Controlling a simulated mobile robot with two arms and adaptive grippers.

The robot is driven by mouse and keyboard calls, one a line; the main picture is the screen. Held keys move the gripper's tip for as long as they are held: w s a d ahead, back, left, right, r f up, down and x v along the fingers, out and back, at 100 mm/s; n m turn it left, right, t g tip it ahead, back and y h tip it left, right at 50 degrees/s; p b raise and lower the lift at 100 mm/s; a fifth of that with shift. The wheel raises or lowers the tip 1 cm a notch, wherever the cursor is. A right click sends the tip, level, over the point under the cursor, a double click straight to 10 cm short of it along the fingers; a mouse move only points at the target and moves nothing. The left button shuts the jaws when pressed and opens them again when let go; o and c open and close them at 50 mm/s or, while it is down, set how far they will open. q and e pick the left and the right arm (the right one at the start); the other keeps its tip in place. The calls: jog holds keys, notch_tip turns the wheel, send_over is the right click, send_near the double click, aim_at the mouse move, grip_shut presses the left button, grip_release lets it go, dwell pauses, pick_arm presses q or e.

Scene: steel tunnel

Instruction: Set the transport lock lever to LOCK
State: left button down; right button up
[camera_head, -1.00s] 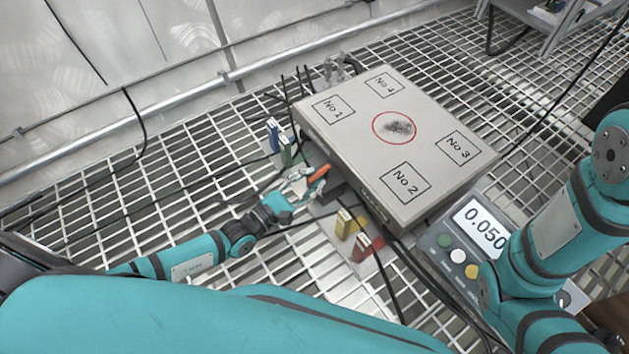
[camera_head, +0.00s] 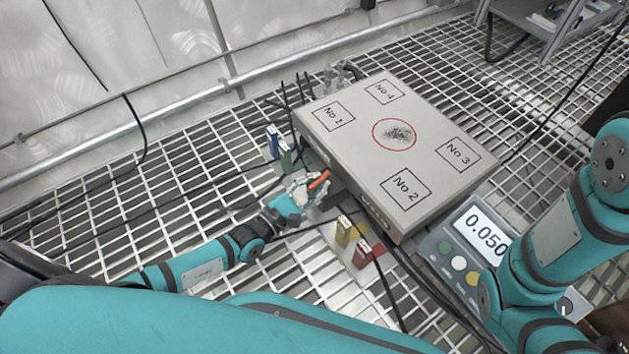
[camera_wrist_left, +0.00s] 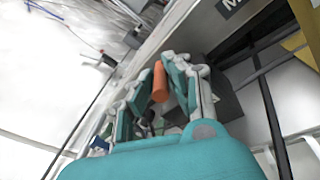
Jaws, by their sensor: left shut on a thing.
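The orange lever handle (camera_head: 319,180) is at the near left side of the large grey box (camera_head: 440,108), next to a dark block under the box's edge. My left gripper (camera_head: 309,187) is at the handle. In the left wrist view the orange handle (camera_wrist_left: 160,82) stands between the two teal finger pads of the left gripper (camera_wrist_left: 156,88), which is shut on it. The lever's base and any LOCK marking cannot be made out. My right arm shows at the right, but its gripper is out of view.
Blue and green connectors (camera_head: 286,155) stand left of the lever, and yellow and red ones (camera_head: 362,252) stand nearer and to the right. A display reading 0.050 (camera_head: 481,230) is at the right. Black cables cross the grated floor.

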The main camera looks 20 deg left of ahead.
pick_arm(q)
jog(key=shift+s+d+r+n+t+y+p, duration=0.1)
jog(key=shift+d+r+n+t+y+p, duration=0.1)
jog(key=shift+n+y+p, duration=0.25)
jog(key=shift+s+d+r+n+t+y+p, duration=0.1)
jog(key=shift+d+n+t+y+p, duration=0.1)
jog(key=shift+n+y+p, duration=0.25)
jog(key=shift+f+n+t+y+p, duration=0.15)
jog(key=shift+f+n+y+p, duration=0.1)
jog(key=shift+y, duration=0.25)
jog(key=shift+f+n+t+y+p, duration=0.15)
jog(key=shift+y+p, duration=0.1)
jog(key=shift+y, duration=0.25)
jog(key=c, duration=1.6)
grip_release()
jog(key=shift+v, duration=3.7)
